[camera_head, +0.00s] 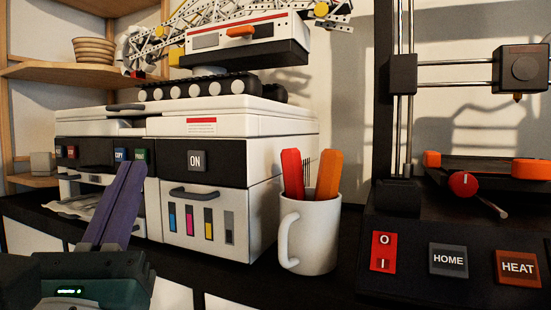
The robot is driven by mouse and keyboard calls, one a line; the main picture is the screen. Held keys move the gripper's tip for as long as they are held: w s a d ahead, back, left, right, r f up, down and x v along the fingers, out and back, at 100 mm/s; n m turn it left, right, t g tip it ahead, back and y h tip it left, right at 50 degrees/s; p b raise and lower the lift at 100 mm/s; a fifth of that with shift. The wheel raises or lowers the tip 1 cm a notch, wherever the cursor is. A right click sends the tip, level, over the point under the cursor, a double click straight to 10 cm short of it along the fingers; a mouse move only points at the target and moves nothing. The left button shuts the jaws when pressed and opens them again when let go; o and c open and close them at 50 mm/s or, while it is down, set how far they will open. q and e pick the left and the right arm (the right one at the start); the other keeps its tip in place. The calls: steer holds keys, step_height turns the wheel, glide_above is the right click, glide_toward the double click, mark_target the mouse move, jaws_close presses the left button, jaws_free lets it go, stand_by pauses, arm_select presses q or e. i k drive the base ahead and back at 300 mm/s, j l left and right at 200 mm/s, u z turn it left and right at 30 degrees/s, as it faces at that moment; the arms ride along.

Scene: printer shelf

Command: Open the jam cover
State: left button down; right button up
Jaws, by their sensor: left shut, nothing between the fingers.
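The white and black printer (190,135) stands on the dark shelf, left of centre. Its front has a panel (232,215) with a dark handle (195,192) and several coloured ink windows; this panel looks closed. The lid (225,108) on top, with a red and white label, also looks closed. No part is clearly marked as the jam cover. My left gripper (130,168) has purple fingers, shut and empty, in front of the printer's left part. The fingers hide part of the paper opening. My right gripper is not in view.
A white mug (315,238) with red and orange sticks stands close to the printer's right. Further right is a 3D printer (460,215) with HOME and HEAT buttons. Wooden shelves (75,72) hold a bowl at left.

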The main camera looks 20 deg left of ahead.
mark_target(102, 179)
steer(key=u, duration=1.45)
